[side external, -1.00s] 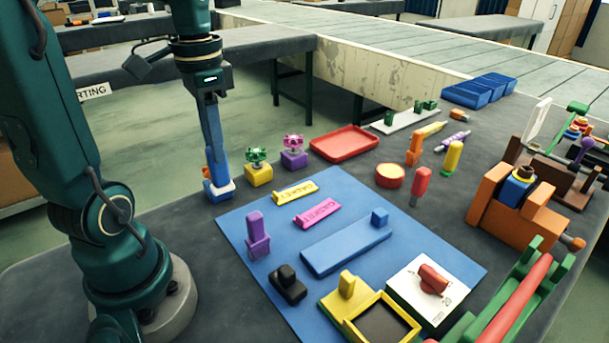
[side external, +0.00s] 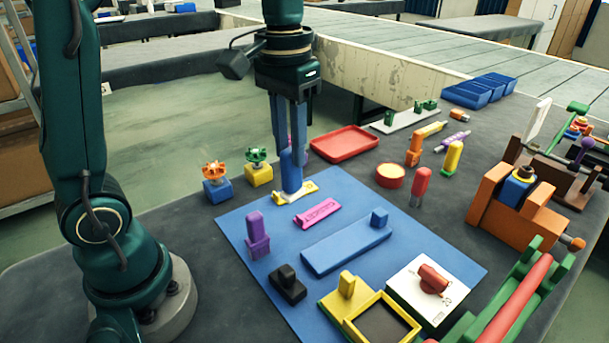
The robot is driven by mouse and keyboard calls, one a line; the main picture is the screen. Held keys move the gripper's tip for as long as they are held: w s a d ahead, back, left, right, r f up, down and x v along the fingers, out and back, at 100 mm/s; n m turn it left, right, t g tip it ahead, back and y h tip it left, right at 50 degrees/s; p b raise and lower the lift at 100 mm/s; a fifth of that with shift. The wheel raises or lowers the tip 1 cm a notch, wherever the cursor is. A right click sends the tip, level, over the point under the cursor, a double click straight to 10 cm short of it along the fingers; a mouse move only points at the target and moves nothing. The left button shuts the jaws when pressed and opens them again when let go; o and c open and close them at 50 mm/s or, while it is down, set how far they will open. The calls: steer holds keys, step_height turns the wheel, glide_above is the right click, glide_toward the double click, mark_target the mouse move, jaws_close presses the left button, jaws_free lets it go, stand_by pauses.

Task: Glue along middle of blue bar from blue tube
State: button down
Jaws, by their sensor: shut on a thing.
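My gripper (side external: 289,150) points down and is shut on the upright blue tube (side external: 292,179). The tube's pale lower end is in front of the yellow gasket piece (side external: 279,199) and hides its middle; I cannot tell if they touch. The blue bar (side external: 343,250) lies flat on the blue mat (side external: 240,218), to the right of and nearer the camera than the tube. A small blue block (side external: 379,217) stands up at the bar's right end. I see no glue on the bar.
A pink gasket piece (side external: 316,214) lies between tube and bar. A purple stamp-like piece (side external: 257,236), a black one (side external: 287,285) and a yellow frame (side external: 381,323) are around the bar. Valve blocks in yellow (side external: 259,174) and blue (side external: 217,190) stand left, a red tray (side external: 345,144) behind.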

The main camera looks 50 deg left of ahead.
steer(key=d+m, duration=0.2)
steer(key=d, duration=0.4)
steer(key=shift+m, duration=0.3)
steer(key=f, duration=0.9)
steer(key=shift+s+d, duration=0.1)
steer(key=shift+d, duration=0.15)
steer(key=shift+w+d+r, duration=0.1)
steer(key=shift+w, duration=0.85)
steer(key=shift+w+d, duration=0.2)
steer(key=shift+w, duration=4.6)
steer(key=shift+s+a, duration=0.15)
steer(key=shift+s, duration=2.7)
steer(key=shift+s+a, duration=0.1)
steer(key=shift+s, duration=2.7)
step_height(320, 180, up, 8)
